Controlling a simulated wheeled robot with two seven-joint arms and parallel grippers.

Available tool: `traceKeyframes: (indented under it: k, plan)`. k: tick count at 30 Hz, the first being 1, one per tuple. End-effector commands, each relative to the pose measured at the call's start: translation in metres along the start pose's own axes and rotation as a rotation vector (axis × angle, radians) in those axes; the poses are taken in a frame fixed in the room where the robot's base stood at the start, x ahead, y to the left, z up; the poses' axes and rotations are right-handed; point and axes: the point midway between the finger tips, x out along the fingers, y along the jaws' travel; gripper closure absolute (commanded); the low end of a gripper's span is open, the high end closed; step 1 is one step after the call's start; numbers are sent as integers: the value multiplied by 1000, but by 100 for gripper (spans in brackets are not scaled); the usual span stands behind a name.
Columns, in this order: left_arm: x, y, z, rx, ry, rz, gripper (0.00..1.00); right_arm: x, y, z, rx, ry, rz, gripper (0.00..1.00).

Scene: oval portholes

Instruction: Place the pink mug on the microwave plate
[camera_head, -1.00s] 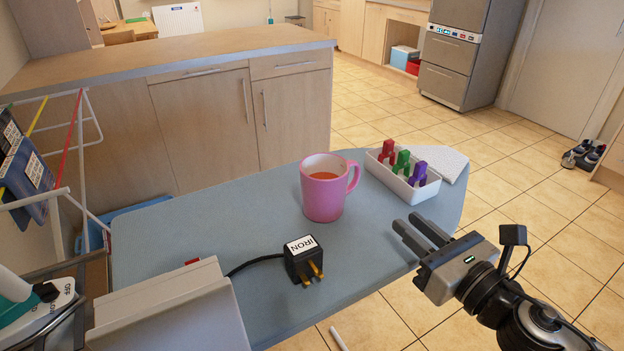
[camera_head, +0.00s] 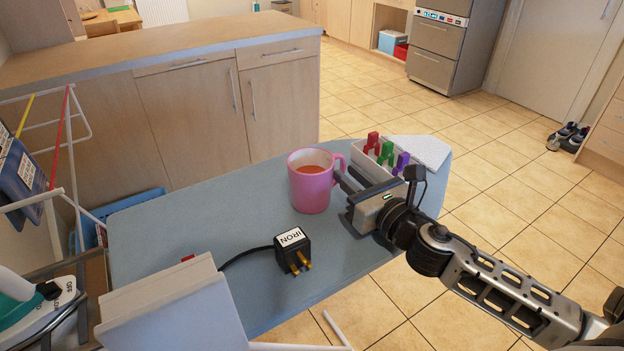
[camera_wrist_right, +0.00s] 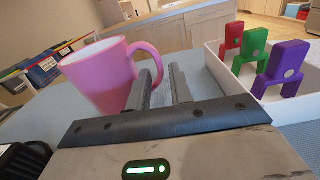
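The pink mug (camera_head: 312,190) stands upright on the blue-grey ironing board (camera_head: 200,215) with orange-brown liquid inside. Its handle faces right, toward my right gripper (camera_head: 350,180). In the right wrist view, the mug (camera_wrist_right: 98,78) is at the left, and the fingers of my right gripper (camera_wrist_right: 161,75) are apart, with the handle's outer edge appearing at the gap between their tips. I cannot tell whether they touch it. The microwave plate and my left gripper are not in view.
A white tray (camera_head: 362,168) with red, green and purple pegs stands right of the mug. A black plug labelled IRON (camera_head: 293,250) lies in front. An iron (camera_head: 30,310) is at the lower left. A wooden counter (camera_head: 170,50) stands behind, and open tiled floor lies right.

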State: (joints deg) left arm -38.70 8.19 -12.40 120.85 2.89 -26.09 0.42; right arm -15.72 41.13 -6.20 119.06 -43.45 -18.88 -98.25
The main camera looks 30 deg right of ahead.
Motion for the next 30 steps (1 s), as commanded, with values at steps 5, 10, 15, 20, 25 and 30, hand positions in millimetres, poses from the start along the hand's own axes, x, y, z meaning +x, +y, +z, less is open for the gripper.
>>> traceKeyframes:
  k: [5,10,15,20,25,30]
  plan:
    - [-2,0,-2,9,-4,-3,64,24,1,1,2,-2,-1,79]
    - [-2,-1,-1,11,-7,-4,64,30,1,0,1,1,0,79]
    - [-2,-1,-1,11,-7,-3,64,30,1,-1,1,1,0,79]
    - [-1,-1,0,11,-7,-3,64,30,1,-1,1,1,0,100]
    - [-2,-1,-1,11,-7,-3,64,30,1,1,2,-3,1,100]
    - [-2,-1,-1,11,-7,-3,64,30,1,2,2,-3,1,100]
